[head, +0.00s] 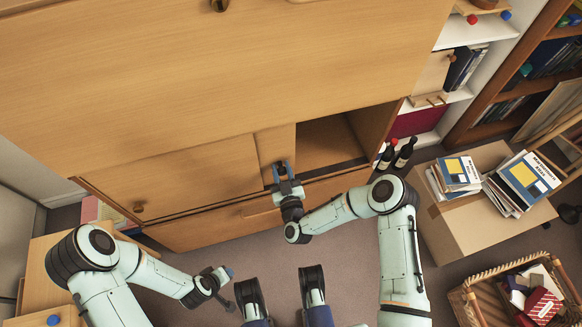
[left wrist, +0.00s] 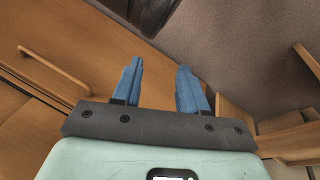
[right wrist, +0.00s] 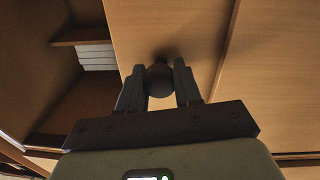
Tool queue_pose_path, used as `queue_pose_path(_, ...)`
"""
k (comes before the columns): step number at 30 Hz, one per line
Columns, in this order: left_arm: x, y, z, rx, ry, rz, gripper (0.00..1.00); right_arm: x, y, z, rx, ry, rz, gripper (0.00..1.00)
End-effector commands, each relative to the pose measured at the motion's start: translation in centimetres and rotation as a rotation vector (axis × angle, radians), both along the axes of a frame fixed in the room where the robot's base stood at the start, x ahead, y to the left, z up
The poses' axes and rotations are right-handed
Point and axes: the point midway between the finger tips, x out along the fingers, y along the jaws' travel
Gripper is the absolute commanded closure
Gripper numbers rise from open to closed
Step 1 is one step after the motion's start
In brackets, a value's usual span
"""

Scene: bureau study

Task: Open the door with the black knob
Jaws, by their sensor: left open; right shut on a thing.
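The door with the black knob is a narrow visible strip of light wood panel (head: 272,146) in the low front of the bureau. An open dark compartment (head: 328,143) shows to its right. My right gripper (head: 281,172) is at this panel. In the right wrist view the round black knob (right wrist: 160,82) sits between its two fingers, which are shut on it, close to the door face (right wrist: 185,35). My left gripper (head: 230,288) hangs low over the floor, away from the bureau. Its blue fingers are apart and empty in the left wrist view (left wrist: 158,85).
Another door panel (head: 185,180) with a brass-coloured knob (head: 138,207) is to the left. A drawer (head: 220,222) lies below. Bottles (head: 395,153), a cardboard box (head: 465,228) with books and a wicker basket (head: 480,305) stand at the right. Carpet (head: 350,260) in front is partly clear.

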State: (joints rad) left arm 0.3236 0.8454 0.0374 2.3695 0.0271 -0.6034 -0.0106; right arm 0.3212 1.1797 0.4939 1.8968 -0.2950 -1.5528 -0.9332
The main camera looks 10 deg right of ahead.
Motion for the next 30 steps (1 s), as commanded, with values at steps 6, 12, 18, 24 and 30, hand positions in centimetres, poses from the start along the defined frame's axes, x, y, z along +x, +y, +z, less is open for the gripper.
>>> queue_pose_path(6, -0.1, 0.0, 0.0, -0.001, 0.002, -0.001, 0.57, 0.0, 0.1, 0.0, 0.001, 0.001, -0.001, 1.0)
queue_pose_path(12, -0.1, 0.0, 0.0, -0.001, 0.002, -0.001, 0.57, 0.0, 0.1, 0.0, 0.001, 0.001, -0.001, 0.5)
queue_pose_path(18, -0.1, 0.0, 0.0, -0.001, 0.002, -0.001, 0.57, 0.0, 0.1, 0.0, 0.001, 0.0, -0.001, 0.41)
queue_pose_path(24, -0.2, -0.1, 0.1, -0.002, 0.005, -0.002, 0.57, -0.4, 0.1, 0.0, 0.0, 0.001, 0.0, 0.41)
queue_pose_path(30, -1.5, -0.8, 1.1, -0.019, 0.037, -0.015, 0.57, -3.6, 0.1, 0.1, 0.0, 0.005, 0.003, 0.41)
